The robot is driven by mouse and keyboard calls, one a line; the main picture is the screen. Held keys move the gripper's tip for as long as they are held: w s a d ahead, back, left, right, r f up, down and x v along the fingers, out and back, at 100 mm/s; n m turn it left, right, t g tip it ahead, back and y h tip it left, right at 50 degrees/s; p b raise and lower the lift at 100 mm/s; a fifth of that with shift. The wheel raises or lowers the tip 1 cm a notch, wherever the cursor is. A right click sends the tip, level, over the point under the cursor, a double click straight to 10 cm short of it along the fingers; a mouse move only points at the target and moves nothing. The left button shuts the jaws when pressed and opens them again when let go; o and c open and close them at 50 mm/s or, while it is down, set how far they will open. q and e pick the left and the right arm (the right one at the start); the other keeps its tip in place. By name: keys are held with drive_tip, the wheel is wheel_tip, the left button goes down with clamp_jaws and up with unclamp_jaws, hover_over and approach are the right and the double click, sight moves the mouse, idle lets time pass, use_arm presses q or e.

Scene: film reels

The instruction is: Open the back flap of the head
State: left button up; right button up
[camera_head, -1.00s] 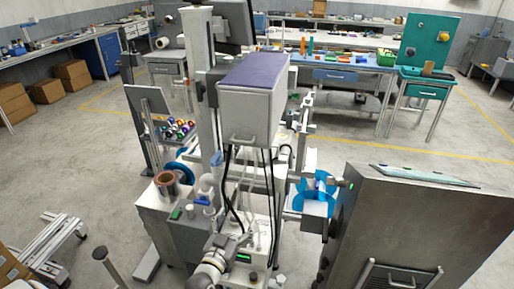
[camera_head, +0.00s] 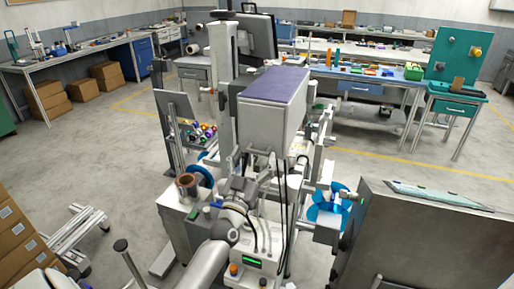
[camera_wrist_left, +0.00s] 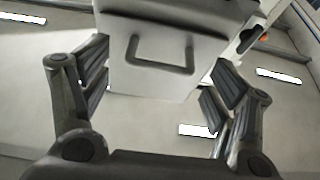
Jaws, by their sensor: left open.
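The head is a grey box with a purple top (camera_head: 276,85), held on a column at the middle of the head view. Its near grey face is the back flap (camera_head: 262,122). In the left wrist view the flap (camera_wrist_left: 155,78) bears a dark U-shaped handle (camera_wrist_left: 160,55). My left gripper (camera_head: 257,166) is just below the flap's lower edge in the head view. In the left wrist view its fingers (camera_wrist_left: 158,80) are spread wide on both sides of the flap, with nothing between the pads. The flap looks shut. My right gripper is not in view.
Black cables (camera_head: 284,205) hang below the head. A large grey cabinet (camera_head: 430,240) stands at the right, and a copper-coloured roll (camera_head: 187,181) and blue reel (camera_head: 328,210) flank the machine. Open floor (camera_head: 90,165) lies to the left.

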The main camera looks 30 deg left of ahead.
sight(259, 133)
use_arm(q)
drive_tip(key=shift+x, duration=1.25)
drive_tip(key=shift+c, duration=0.4)
drive_tip(key=c, duration=1.3)
drive_tip(key=shift+a+f, duration=0.1)
drive_tip(key=shift+a, duration=0.1)
drive_tip(key=shift+c, duration=0.2)
